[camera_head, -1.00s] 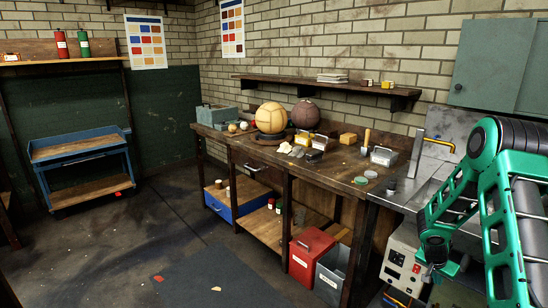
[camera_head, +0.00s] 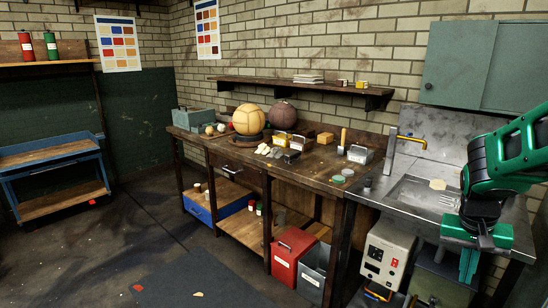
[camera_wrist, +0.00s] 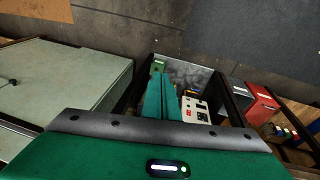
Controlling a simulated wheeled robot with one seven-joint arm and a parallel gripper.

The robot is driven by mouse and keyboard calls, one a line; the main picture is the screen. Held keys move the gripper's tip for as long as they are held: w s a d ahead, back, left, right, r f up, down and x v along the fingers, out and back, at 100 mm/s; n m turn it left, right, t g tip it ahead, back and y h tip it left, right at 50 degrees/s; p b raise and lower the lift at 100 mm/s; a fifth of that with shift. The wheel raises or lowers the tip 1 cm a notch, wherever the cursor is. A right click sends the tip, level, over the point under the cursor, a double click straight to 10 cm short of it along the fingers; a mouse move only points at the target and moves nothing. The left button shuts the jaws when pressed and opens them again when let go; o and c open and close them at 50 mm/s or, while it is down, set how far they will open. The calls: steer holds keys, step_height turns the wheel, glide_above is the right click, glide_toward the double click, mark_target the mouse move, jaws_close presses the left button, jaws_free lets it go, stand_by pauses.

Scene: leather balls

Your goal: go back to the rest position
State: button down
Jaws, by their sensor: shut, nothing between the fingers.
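My gripper (camera_head: 468,268) is at the right of the head view, pointing down in front of the sink counter's front edge. Its green fingers are together and hold nothing. In the wrist view the closed fingers (camera_wrist: 161,95) reach up the middle of the picture, with floor and equipment beyond them. My arm comes in from the right edge of the head view, above the gripper.
The metal sink (camera_head: 415,195) and a white control box (camera_head: 384,256) are near the gripper. The wooden workbench (camera_head: 310,178) carries a tan leather ball (camera_head: 248,119) and a dark one (camera_head: 282,115). A red bin (camera_head: 292,254) stands below. Floor at left is open.

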steer(key=s+a+r+n+y, duration=0.1)
steer(key=s+a, duration=0.3)
steer(key=s, duration=0.3)
steer(key=s+a+r+n+y, duration=0.1)
steer(key=s+a+r, duration=0.1)
steer(key=s+a, duration=0.2)
steer(key=s, duration=0.3)
steer(key=shift+s+a+r+y, duration=0.15)
steer(key=shift+s+a+y, duration=0.25)
steer(key=shift+w+g, duration=0.15)
steer(key=shift+g, duration=0.15)
steer(key=shift+w+f, duration=0.25)
steer(key=shift+w, duration=0.25)
